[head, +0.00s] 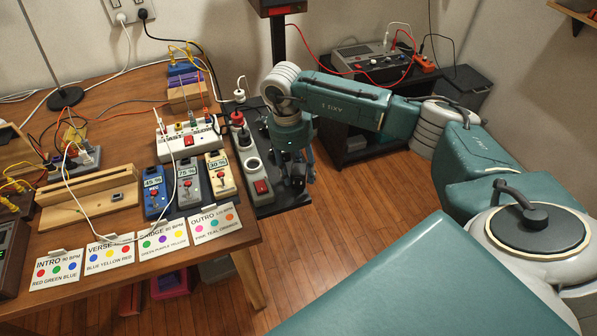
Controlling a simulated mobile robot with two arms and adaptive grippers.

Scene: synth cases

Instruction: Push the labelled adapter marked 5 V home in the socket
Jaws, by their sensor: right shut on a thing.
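My right gripper (298,178) points down at the right end of the black tray (272,208), to the right of a grey power strip (251,166) with round sockets and a red switch. It is shut on a small dark thing, mostly hidden by the fingers; I cannot tell whether this is the adapter. I can read no 5 V mark anywhere. A red-and-white plug (238,119) stands at the strip's far end. Dark blocks (262,122) lie on the tray behind my gripper. My left gripper is not in view.
A white power strip (188,139) with cables stands to the left. Blue, grey and cream boxes (187,188) marked with percentages stand at the table's front right, behind several colour-dot cards (163,238). A dark side table with a device (370,60) stands behind my arm.

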